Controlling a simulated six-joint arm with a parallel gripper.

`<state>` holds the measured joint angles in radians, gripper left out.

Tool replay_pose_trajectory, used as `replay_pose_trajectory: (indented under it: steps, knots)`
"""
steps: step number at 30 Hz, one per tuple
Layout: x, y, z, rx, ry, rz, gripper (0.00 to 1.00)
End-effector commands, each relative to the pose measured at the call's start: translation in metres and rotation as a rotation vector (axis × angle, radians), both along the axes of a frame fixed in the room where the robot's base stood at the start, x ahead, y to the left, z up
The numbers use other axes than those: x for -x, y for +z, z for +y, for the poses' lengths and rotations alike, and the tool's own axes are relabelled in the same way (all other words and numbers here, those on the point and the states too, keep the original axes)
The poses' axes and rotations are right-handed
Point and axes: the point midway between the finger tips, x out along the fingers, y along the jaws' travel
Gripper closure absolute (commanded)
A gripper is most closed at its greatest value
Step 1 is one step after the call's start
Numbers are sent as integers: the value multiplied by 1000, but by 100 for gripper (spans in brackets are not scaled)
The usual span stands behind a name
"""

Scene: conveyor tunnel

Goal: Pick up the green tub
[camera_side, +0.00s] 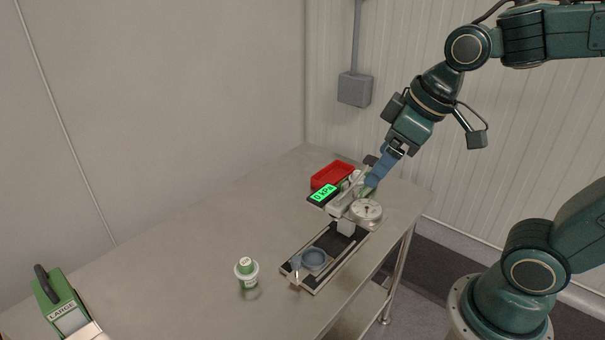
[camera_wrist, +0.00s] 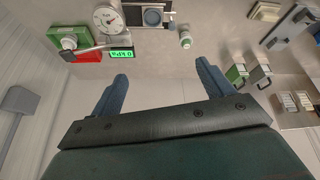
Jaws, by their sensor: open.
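In the wrist view the tub (camera_wrist: 185,40) is small, beyond and between the two fingers. My gripper (camera_side: 376,172) has blue fingers and hangs above the far right end of the table in the side view, well away from the tub. In the wrist view my gripper (camera_wrist: 162,74) is open, with nothing between its fingers.
A test rig (camera_side: 335,250) with a round blue-grey cup, dial gauge (camera_side: 366,211) and green display (camera_side: 323,193) stands between my gripper and the tub. A green box (camera_side: 62,302) marked LARGE is at far left. Table around the tub is clear.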

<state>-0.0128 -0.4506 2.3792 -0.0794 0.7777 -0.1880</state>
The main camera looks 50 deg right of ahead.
Motion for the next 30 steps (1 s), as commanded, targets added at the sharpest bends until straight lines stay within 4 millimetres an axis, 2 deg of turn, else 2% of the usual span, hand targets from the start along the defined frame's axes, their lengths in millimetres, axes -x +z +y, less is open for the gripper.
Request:
replay_pose_trajectory:
  steps: [3,14,23,30]
  knots:
    - [-23,-8,7,11,75,19,20]
    - [-88,-42,29,28,295,51,20]
    - [-137,-86,49,25,473,68,20]
    - [-169,-131,66,12,607,75,20]
